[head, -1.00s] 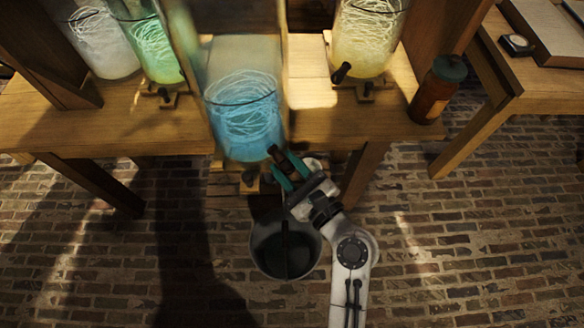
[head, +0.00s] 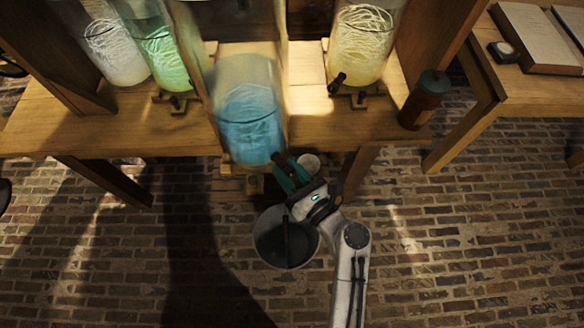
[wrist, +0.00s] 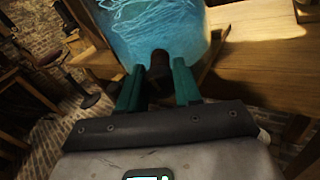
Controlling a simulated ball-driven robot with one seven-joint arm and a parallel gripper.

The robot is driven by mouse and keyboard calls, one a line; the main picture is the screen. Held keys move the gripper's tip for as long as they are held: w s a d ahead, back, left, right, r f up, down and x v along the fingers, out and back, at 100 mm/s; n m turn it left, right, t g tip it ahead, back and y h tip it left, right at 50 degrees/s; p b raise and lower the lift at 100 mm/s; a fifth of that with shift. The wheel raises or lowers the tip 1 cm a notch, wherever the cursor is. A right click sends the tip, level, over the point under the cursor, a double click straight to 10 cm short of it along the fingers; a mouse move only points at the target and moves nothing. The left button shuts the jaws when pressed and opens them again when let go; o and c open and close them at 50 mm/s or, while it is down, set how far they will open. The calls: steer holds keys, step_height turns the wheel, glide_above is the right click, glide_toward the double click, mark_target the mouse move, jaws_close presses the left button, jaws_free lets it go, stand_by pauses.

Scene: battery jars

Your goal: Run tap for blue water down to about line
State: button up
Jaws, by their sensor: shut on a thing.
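The glass jar of blue water (head: 252,122) stands at the front edge of the wooden bench, with pale tangled strands inside it. It also shows in the wrist view (wrist: 160,32). My gripper (head: 284,168) is at the jar's lower front right. In the wrist view its green fingers (wrist: 158,84) are shut on the dark tap handle (wrist: 159,66). A dark round bucket (head: 270,250) is below the jar and gripper. Whether water is running is hidden.
A white jar (head: 115,50), a green jar (head: 165,55) and a yellow jar (head: 360,45) stand on the bench (head: 90,130). A brown bottle (head: 424,100) is at its right end. A side table with books is at the right. The brick floor in front is mostly open.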

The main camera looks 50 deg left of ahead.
steer(key=shift+r+m+p, duration=0.2)
steer(key=shift+m+p, duration=0.3)
steer(key=shift+p, duration=0.3)
steer(key=shift+f+m+p, duration=0.25)
steer(key=shift+m+p, duration=0.25)
steer(key=shift+m, duration=0.3)
steer(key=o, duration=1.3)
steer(key=shift+s+d+p, duration=0.15)
steer(key=shift+d+p, duration=0.35)
steer(key=shift+d, duration=0.75)
steer(key=shift+s+d+p, duration=0.1)
steer(key=shift+d+p, duration=0.35)
steer(key=shift+d, duration=0.75)
